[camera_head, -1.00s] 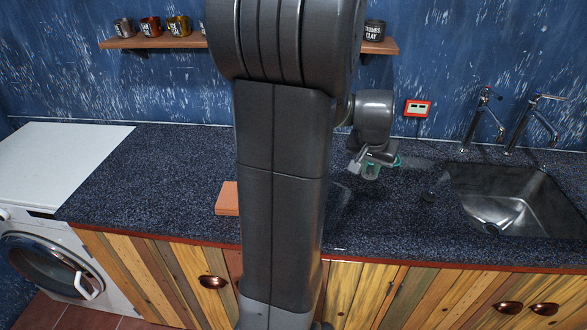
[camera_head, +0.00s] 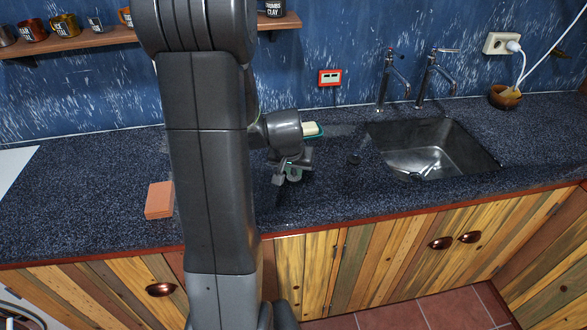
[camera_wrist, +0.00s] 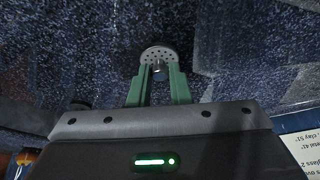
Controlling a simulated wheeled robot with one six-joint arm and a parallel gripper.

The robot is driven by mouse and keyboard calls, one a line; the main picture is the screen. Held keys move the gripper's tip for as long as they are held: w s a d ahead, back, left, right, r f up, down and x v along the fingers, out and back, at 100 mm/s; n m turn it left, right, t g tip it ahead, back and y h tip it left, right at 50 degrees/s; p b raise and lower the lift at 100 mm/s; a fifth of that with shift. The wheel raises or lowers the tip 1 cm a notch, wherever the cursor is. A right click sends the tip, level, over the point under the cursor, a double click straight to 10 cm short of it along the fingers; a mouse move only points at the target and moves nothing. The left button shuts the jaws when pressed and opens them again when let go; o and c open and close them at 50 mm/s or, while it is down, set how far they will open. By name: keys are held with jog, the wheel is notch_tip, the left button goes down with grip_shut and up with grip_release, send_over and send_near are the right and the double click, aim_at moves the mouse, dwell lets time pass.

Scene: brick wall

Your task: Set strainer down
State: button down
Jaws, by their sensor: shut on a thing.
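The strainer (camera_wrist: 158,52) is a small grey metal disc with holes and a short knob. In the wrist view it is at the tips of my gripper (camera_wrist: 157,74), whose two green fingers are shut on the knob. The dark speckled counter (camera_wrist: 80,60) lies beyond the disc; I cannot tell whether they touch. In the head view my gripper (camera_head: 292,174) is over the counter, left of the sink (camera_head: 432,150). The strainer cannot be made out there.
A small dark round thing (camera_head: 354,159) lies between gripper and sink. An orange-brown block (camera_head: 159,200) is on the left.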

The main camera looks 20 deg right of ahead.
jog(key=shift+f, duration=0.15)
jog(key=c, duration=1.3)
grip_release()
jog(key=shift+c, duration=0.2)
jog(key=shift+a+r, duration=0.1)
jog(key=shift+r, duration=0.6)
jog(key=v, duration=1.1)
jog(key=shift+s, duration=0.1)
